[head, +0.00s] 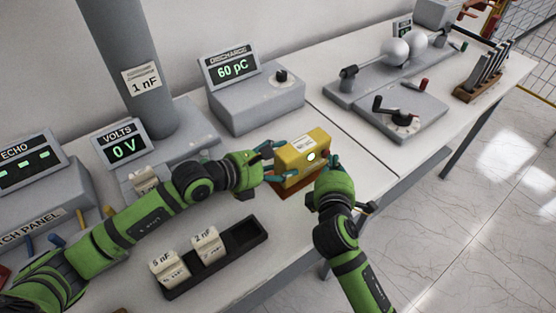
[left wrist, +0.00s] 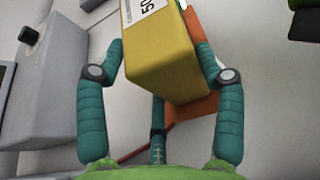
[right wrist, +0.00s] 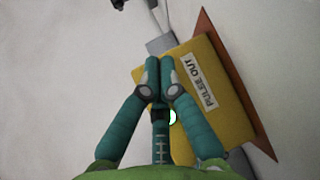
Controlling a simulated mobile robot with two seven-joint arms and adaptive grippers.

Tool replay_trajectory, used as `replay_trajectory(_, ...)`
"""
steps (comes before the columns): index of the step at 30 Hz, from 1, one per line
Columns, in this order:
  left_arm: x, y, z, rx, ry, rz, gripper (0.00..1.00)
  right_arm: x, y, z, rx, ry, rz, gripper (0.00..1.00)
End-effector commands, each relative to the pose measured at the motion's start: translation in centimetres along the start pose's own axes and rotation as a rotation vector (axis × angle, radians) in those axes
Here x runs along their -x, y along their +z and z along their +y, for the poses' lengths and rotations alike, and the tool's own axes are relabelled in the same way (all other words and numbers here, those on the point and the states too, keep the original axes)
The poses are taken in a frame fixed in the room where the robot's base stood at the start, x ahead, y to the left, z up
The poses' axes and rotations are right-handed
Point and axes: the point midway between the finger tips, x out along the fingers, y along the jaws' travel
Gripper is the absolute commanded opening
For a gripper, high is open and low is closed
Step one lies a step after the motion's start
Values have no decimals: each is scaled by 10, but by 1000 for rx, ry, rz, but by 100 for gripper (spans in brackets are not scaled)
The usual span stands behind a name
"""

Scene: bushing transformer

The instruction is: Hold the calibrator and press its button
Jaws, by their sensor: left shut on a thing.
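The calibrator is a yellow box (head: 302,156) with a white label on top and a round, lit white-green button (head: 311,156) on its front face. It sits over an orange-brown base (head: 287,190). My left gripper (head: 271,160) is shut on the box, with its teal fingers on either side of it in the left wrist view (left wrist: 160,65). My right gripper (head: 321,178) is at the box's front right. In the right wrist view its fingers (right wrist: 160,78) are together in front of the yellow box (right wrist: 205,95), beside the label, and partly hide the lit button (right wrist: 172,116).
A grey meter reading 60 pC (head: 256,97) stands behind the calibrator. A black tray (head: 215,259) with 5 nF and 2 nF blocks lies at the front. A sphere-gap device (head: 385,85) is on the table to the right. The table's front edge is close to my right arm.

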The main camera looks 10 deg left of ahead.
Motion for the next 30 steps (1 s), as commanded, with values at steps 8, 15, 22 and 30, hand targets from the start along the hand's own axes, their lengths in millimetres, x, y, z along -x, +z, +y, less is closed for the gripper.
replay_trajectory(8,-1,-3,-2,4,-4,6,20,3,2,-2,1,-1,0,0)
replay_trajectory(15,-1,-3,-1,4,-3,6,20,19,18,-8,1,0,-1,0)
replay_trajectory(22,-1,-3,-1,4,-2,6,20,35,34,-15,1,-2,-2,0)
replay_trajectory(30,0,-3,0,3,-1,6,20,42,40,-17,0,0,-1,0)
